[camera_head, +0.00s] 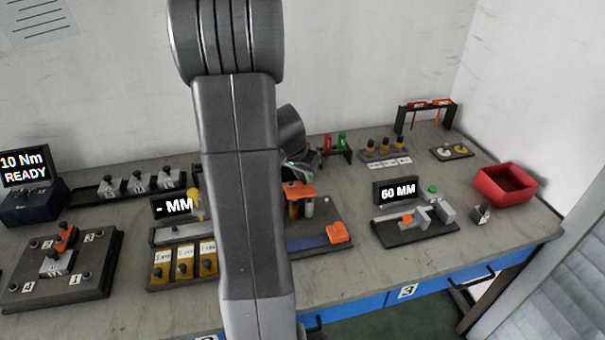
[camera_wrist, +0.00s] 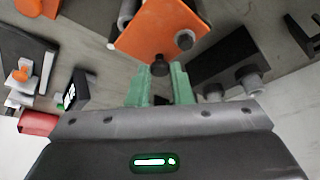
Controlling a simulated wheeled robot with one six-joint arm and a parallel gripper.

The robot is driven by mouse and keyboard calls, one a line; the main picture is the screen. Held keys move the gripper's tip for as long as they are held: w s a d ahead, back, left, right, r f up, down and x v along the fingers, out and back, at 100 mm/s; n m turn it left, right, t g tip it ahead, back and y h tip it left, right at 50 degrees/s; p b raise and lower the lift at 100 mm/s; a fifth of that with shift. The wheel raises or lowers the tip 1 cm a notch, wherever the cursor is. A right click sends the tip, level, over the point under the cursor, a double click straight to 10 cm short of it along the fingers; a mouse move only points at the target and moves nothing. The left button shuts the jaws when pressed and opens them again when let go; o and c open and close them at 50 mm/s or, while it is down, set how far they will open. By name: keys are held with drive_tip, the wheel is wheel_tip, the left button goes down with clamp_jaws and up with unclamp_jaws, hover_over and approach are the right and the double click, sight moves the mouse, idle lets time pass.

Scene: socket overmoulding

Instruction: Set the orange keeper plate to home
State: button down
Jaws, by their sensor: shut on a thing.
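The orange keeper plate (camera_head: 300,190) sits level over upright cylinders on a fixture base (camera_head: 318,215) right of my arm. In the wrist view the orange plate (camera_wrist: 155,32) fills the upper middle, with a grey round stud near its right corner. My gripper (camera_wrist: 160,72) has its green fingertips shut on the dark knob (camera_wrist: 159,65) at the plate's near edge. In the head view my gripper (camera_head: 298,175) is just above the plate, and my arm hides the fixture's left side. Whether the plate is fully seated cannot be told.
An orange block (camera_head: 337,232) sits at the fixture's front right. Right of it stand a "60 MM" gauge (camera_head: 398,191) and a red bin (camera_head: 505,184). Behind is a rack with red and green items (camera_head: 336,146). A dark block with studs (camera_wrist: 228,70) is close to my fingers.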

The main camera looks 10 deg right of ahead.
drive_tip(key=c, duration=1.3)
unclamp_jaws()
drive_tip(key=shift+s, duration=0.25)
drive_tip(key=v, duration=1.3)
drive_tip(key=shift+r, duration=0.4)
drive_tip(key=x, duration=1.3)
drive_tip(key=shift+f, duration=0.3)
drive_tip(key=shift+w+f, duration=0.1)
drive_tip(key=shift+f, duration=0.05)
drive_tip(key=shift+w, duration=0.25)
drive_tip(key=shift+s, duration=0.15)
